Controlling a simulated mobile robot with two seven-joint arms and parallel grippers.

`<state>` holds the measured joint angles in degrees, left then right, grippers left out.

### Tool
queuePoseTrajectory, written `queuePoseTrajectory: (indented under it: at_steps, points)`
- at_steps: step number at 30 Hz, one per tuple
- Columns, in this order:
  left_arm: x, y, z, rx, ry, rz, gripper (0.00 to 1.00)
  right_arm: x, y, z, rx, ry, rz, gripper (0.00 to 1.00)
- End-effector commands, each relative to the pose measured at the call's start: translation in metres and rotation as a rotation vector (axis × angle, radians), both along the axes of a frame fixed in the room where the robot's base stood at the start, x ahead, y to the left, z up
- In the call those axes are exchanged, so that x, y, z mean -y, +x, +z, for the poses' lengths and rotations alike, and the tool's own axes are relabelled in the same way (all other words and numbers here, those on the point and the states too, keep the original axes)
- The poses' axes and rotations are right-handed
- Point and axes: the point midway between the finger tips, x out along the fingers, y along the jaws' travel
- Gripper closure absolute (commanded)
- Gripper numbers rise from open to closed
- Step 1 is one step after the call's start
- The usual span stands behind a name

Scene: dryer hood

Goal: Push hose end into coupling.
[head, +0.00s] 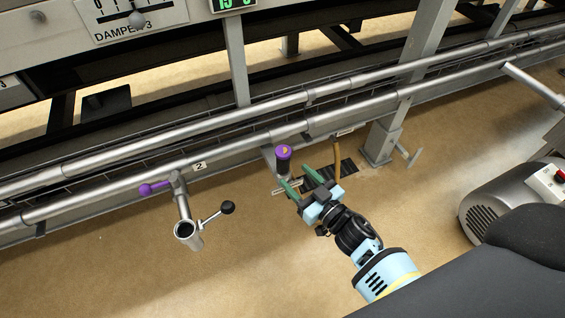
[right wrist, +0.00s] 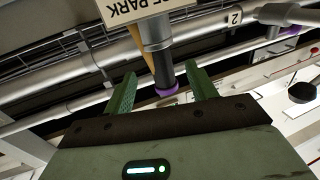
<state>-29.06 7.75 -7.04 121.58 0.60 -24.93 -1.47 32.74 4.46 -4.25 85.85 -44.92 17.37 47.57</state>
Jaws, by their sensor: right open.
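The hose end (head: 283,153), dark with a purple top, stands upright just beyond my right fingertips in the head view. In the right wrist view a dark cylinder with a purple ring (right wrist: 167,91) shows between the fingers, beside a plate reading PARK (right wrist: 135,8). My right gripper (head: 299,180) is open, with green fingers pointing at the hose end; I cannot tell whether they touch it. The coupling (head: 186,228) is a metal tube with an open mouth at left, with a black-knobbed lever (head: 226,208). My left gripper is not in view.
Long metal pipes (head: 240,115) cross behind. A motor (head: 500,200) stands at right. Floor between coupling and gripper is clear.

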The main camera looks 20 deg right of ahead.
Motion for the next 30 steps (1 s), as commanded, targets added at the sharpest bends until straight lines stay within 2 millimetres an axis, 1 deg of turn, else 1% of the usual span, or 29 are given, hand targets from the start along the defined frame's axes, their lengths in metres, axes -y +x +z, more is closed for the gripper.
queuePoseTrajectory:
  at_steps: [1,3,8,10,15,19,23,29,30]
  points:
    - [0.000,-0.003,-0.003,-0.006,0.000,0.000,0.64,-0.002,0.006,-0.001,0.001,0.000,0.001,0.43]
    - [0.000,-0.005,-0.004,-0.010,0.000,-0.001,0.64,-0.004,0.011,-0.001,0.000,0.000,0.001,0.43]
    - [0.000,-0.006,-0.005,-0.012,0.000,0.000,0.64,-0.005,0.014,0.000,-0.001,0.001,0.000,0.43]
    - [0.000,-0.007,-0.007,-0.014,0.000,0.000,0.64,-0.006,0.020,0.000,0.000,-0.001,0.000,0.43]
    - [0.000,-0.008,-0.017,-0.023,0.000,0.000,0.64,-0.013,0.043,0.000,0.000,0.000,0.000,0.43]
    - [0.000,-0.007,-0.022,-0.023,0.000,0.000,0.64,-0.017,0.057,0.001,-0.001,0.000,0.000,0.43]
    - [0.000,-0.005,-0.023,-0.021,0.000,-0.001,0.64,-0.019,0.062,0.001,-0.002,-0.001,0.000,0.43]
    - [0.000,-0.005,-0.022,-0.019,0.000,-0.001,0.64,-0.019,0.062,0.002,-0.001,0.000,0.000,0.43]
    - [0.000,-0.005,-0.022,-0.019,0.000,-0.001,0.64,-0.019,0.062,0.002,-0.001,0.000,0.000,0.48]
